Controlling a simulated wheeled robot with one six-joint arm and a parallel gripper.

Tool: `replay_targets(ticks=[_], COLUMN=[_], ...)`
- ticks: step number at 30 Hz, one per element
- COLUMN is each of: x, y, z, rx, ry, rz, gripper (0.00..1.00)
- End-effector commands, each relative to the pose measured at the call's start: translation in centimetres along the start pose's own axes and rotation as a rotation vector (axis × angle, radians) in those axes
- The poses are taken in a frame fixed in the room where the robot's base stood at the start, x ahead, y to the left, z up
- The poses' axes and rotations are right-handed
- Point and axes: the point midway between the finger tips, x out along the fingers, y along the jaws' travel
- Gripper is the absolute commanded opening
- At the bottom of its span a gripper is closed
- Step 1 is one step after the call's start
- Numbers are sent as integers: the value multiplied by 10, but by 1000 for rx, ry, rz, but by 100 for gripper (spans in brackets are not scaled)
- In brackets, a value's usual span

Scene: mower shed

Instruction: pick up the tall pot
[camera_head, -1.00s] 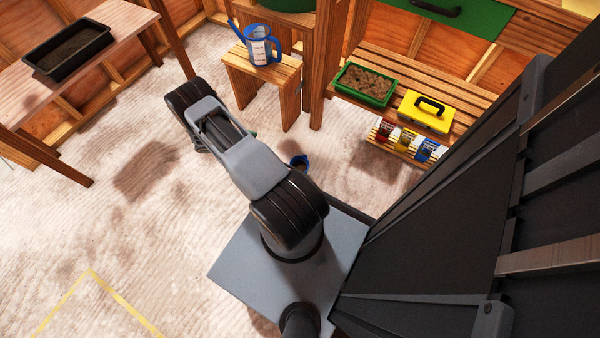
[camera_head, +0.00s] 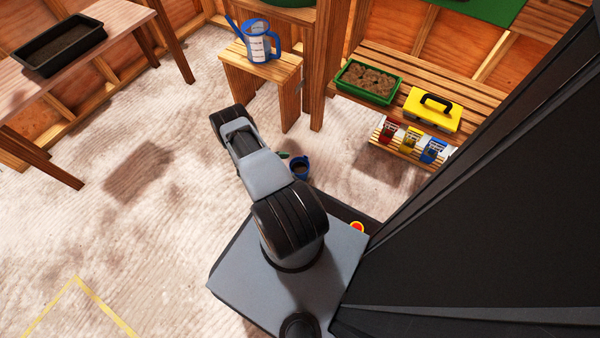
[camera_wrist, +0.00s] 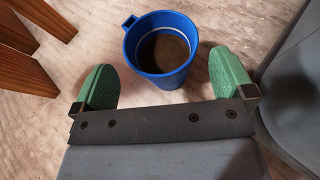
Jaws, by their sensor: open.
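A blue pot (camera_wrist: 161,74) with a small side tab and dark contents stands on the floor in the wrist view. It also shows in the head view (camera_head: 301,167), beside my arm and partly hidden by it. I cannot tell for sure that it is the tall pot. My gripper (camera_wrist: 161,82) is open, its green fingertips apart to the left and right of the pot's lower part in the wrist picture. No grip on the pot shows. In the head view my arm hides most of the gripper.
A slatted bench holds a green soil tray (camera_head: 368,82) and a yellow toolbox (camera_head: 433,108). A black tray (camera_head: 62,47) sits on a table at left. The floor at left is clear.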

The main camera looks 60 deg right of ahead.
Motion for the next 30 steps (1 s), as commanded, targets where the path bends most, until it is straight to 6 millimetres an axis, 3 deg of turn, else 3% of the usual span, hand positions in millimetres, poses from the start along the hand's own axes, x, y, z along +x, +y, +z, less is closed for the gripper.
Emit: replay_targets(ticks=[12,23,30], x=[46,53,52], y=[0,0,0], z=[0,2,1], rx=[0,-1,-1], ry=[0,0,0], rz=[-1,1,1], gripper=[100,100,77])
